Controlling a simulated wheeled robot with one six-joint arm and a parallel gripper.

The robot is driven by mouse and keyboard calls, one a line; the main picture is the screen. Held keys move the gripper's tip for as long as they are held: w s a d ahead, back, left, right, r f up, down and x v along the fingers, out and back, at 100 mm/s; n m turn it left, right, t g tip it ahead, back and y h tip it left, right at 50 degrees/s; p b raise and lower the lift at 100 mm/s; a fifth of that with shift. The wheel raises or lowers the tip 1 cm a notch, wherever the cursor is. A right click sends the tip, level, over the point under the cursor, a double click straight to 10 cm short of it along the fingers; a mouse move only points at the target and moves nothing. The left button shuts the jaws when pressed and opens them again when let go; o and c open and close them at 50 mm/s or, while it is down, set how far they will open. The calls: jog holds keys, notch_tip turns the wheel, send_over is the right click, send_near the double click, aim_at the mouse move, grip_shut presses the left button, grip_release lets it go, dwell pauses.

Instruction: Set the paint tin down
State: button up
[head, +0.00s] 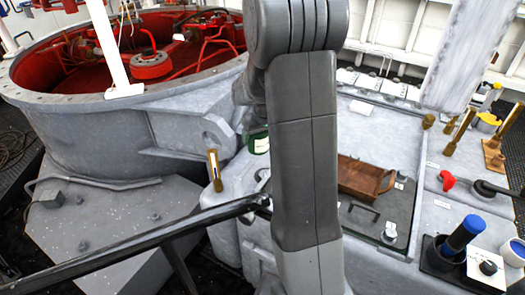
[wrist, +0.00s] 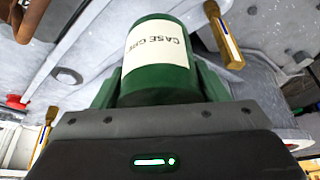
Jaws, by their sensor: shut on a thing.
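The paint tin is a green cylinder (wrist: 160,88) with a cream label reading "CASE GR…" in the wrist view. My gripper (wrist: 158,80) is shut on it, with a jaw at either side of the tin. In the head view a small piece of the green tin (head: 259,144) with its pale label shows just left of my grey arm. The arm hides most of the tin and the gripper there. I cannot tell whether the tin's base touches anything.
A brass-coloured fitting (head: 214,170) stands to the left. A red knob (head: 447,180) and a black holder (head: 437,254) with a blue-topped cylinder are at right. A large grey ring (head: 85,105) fills the left.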

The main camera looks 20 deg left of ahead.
jog(key=shift+f, duration=3.9)
jog(key=shift+f+b, duration=0.2)
jog(key=shift+b, duration=0.15)
jog(key=o, duration=1.5)
jog(key=shift+c, duration=0.2)
jog(key=shift+r, duration=0.1)
jog(key=shift+r+p, duration=0.2)
jog(key=shift+p, duration=0.1)
jog(key=v, duration=1.1)
jog(key=shift+s+d+r, duration=0.15)
jog(key=shift+s+r, duration=0.05)
jog(key=shift+r, duration=0.1)
